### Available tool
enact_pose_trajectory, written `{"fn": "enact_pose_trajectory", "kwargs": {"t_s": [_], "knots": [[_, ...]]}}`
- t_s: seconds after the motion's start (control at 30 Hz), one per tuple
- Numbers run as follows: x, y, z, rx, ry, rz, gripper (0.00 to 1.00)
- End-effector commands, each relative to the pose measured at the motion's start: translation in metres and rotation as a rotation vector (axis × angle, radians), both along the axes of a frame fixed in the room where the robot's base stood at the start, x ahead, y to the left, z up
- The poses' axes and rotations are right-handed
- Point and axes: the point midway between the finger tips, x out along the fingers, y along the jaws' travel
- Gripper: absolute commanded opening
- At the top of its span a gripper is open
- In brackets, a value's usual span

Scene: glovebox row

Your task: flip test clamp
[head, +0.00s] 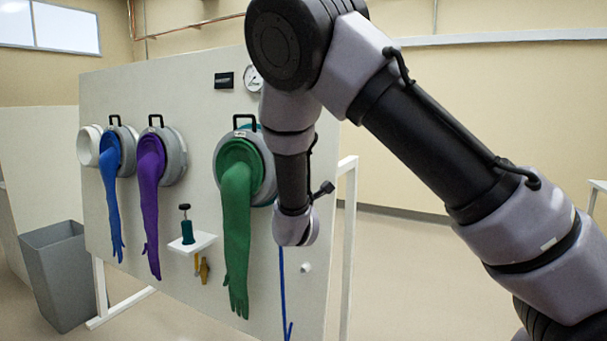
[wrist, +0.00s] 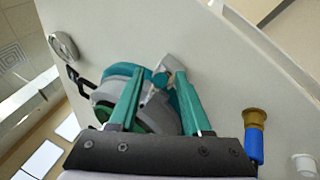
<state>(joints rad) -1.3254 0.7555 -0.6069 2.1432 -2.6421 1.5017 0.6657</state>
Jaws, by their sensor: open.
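In the wrist view my gripper (wrist: 159,73) is open, with its two teal fingers apart in front of the panel. A pale grey lever-like part (wrist: 154,96) shows between the fingers, beside the rim of a grey and teal round port (wrist: 108,92); it may be the test clamp, but I cannot tell for sure. I cannot tell whether a finger touches it. In the head view the port with the green glove (head: 236,185) is partly behind my arm. My gripper's fingers are hidden there by my wrist.
Blue (head: 110,190) and purple (head: 151,195) gloves hang from ports further left. A small shelf (head: 192,243) holds a teal tool with a black knob. A blue hose (wrist: 255,147) with a brass fitting is right of my fingers. A grey bin (head: 62,280) stands lower left.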

Motion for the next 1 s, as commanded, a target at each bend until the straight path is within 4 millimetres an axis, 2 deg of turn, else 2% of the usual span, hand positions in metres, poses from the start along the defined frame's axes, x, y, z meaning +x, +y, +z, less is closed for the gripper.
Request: {"fn": "enact_pose_trajectory", "kwargs": {"t_s": [0.1,0.3,0.5,0.73,0.77,0.8,0.87,1.0], "knots": [[-0.026,0.001,-0.006,-0.002,0.003,0.003,0.48],[-0.058,0.001,-0.013,0.000,0.002,0.002,0.48],[-0.071,0.001,-0.015,0.000,0.000,0.001,0.48],[-0.072,0.000,-0.016,0.000,0.000,0.000,0.48],[-0.072,0.000,-0.016,0.000,0.000,0.000,0.41],[-0.071,0.000,-0.015,0.002,0.002,-0.003,0.26],[-0.070,-0.003,-0.013,0.015,0.010,-0.019,0.03],[-0.060,-0.027,0.001,0.121,0.088,-0.133,0.00]]}}
